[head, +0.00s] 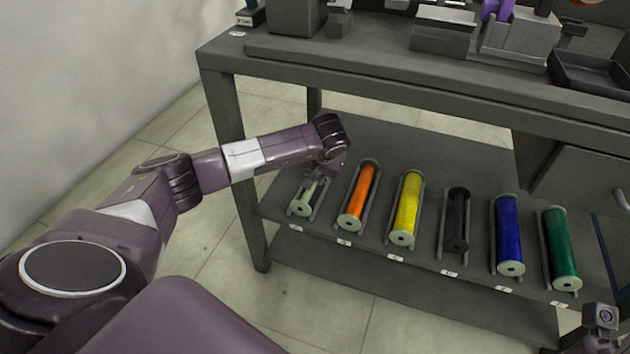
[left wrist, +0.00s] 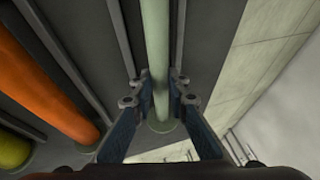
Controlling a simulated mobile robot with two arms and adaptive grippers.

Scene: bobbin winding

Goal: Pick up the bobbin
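A pale green, empty-looking bobbin (head: 306,199) lies in the leftmost holder on the lower shelf. My left gripper (head: 318,180) is over its far part and hides some of it in the head view. In the left wrist view the bare bobbin core (left wrist: 157,45) runs between the two fingers of the left gripper (left wrist: 157,92). The fingers are apart, one on each side of the core, with narrow gaps. Part of my right arm's end (head: 602,320) shows at the lower right corner of the head view; its fingers cannot be made out clearly.
Orange (head: 358,195), yellow (head: 407,207), black (head: 457,220), blue (head: 508,235) and green (head: 560,249) bobbins lie in holders to the right. The table top (head: 400,73) overhangs the shelf (head: 400,150). A table leg (head: 240,170) stands left of the pale bobbin.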

